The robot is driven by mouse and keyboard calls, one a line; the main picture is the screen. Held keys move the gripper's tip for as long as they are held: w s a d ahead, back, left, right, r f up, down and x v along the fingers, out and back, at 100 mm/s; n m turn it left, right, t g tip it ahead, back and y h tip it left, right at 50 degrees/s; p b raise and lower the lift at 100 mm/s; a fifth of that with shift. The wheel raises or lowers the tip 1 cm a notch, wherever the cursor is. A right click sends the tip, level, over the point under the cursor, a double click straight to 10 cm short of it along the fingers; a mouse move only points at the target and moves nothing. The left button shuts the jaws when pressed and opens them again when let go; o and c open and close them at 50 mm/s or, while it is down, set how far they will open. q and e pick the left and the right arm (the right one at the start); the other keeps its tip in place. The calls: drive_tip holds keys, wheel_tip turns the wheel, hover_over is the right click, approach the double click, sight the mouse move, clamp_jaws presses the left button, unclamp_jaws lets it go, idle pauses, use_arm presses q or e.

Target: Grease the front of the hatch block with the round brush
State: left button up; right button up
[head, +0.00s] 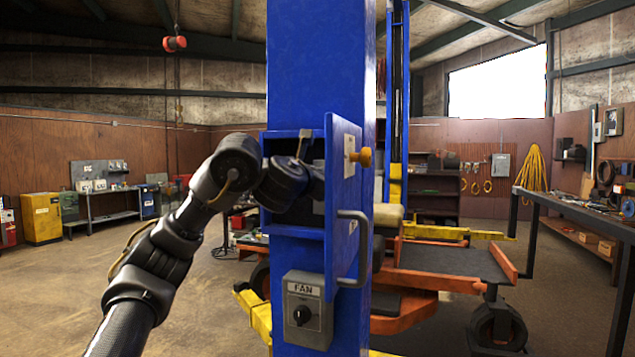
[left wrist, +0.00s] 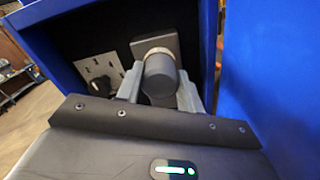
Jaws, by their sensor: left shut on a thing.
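The hatch is an open compartment (head: 290,232) in a blue post, with its blue door (head: 343,215) swung out to the right. Inside, in the left wrist view, a grey square block (left wrist: 173,42) is on the dark back wall. My left gripper (left wrist: 158,90) is in the compartment, its fingers shut on the round brush (left wrist: 160,78). The brush shows a dark rounded body end-on, with a pale ring at the block's front. I cannot tell whether its bristles touch the block. In the head view my arm hides the brush. My right gripper is not in view.
A FAN switch box (head: 305,305) is below the hatch. An orange lift (head: 440,275) stands behind.

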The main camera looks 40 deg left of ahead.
use_arm(q)
drive_tip(key=shift+r, duration=0.1)
drive_tip(key=shift+s+r, duration=0.1)
drive_tip(key=shift+r, duration=1.5)
drive_tip(key=shift+f+b, duration=3.85)
drive_tip(key=shift+f, duration=1.5)
drive_tip(key=shift+f, duration=0.15)
wheel_tip(320, 180, down, 3)
drive_tip(key=shift+a+f+b, duration=0.1)
drive_tip(key=shift+b, duration=1.1)
